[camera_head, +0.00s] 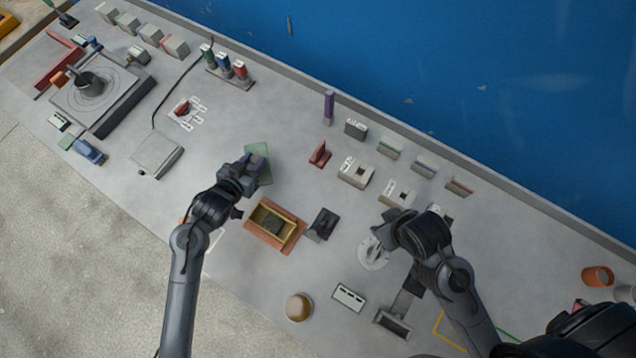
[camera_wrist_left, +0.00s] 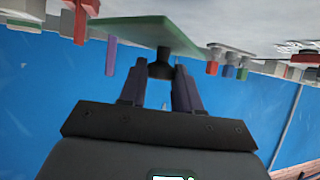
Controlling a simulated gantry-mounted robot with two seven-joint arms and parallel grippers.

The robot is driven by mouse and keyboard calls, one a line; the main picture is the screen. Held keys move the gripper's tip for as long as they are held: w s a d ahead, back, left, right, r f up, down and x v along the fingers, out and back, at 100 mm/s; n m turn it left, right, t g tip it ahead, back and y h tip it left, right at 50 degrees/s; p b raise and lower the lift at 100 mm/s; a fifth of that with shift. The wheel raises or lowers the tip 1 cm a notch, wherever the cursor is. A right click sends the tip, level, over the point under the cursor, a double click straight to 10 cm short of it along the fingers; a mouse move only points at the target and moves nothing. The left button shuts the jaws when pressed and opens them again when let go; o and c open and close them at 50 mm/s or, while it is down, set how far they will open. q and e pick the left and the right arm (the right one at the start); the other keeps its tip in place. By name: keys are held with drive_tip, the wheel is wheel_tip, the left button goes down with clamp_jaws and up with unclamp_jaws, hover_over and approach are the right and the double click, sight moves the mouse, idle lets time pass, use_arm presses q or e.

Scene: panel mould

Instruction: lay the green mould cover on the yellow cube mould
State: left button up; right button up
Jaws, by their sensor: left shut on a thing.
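The green mould cover (camera_head: 262,173) is a thin flat plate, held above the bench by my left gripper (camera_head: 249,165). In the left wrist view, the plate (camera_wrist_left: 150,30) has a dark knob (camera_wrist_left: 160,67) between the two fingers of the left gripper (camera_wrist_left: 160,80). The yellow cube mould (camera_head: 258,215) is an open-topped box with a dark inside, on a reddish-brown board (camera_head: 283,244). It lies below and slightly right of the cover in the head view; the cover is apart from it. My right gripper (camera_head: 390,222) is beside a pale round disc (camera_head: 373,254); its fingers are unclear.
A black block-like tool (camera_head: 322,224) stands close right of the mould. A brown round object (camera_head: 299,307) and a white slotted block (camera_head: 349,297) lie nearer the front. A grey flat plate (camera_head: 157,155) is to the left. Several small blocks line the back.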

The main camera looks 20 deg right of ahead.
use_arm(q)
drive_tip(key=shift+w+d+r+b, duration=0.1)
drive_tip(key=shift+w+d+b, duration=0.15)
drive_tip(key=shift+w, duration=0.45)
drive_tip(key=shift+a+f+b, duration=0.1)
drive_tip(key=shift+f+b, duration=0.4)
drive_tip(key=shift+f, duration=3.4)
drive_tip(key=shift+f, duration=0.1)
drive_tip(key=o, duration=1.1)
drive_tip(key=shift+c, duration=0.2)
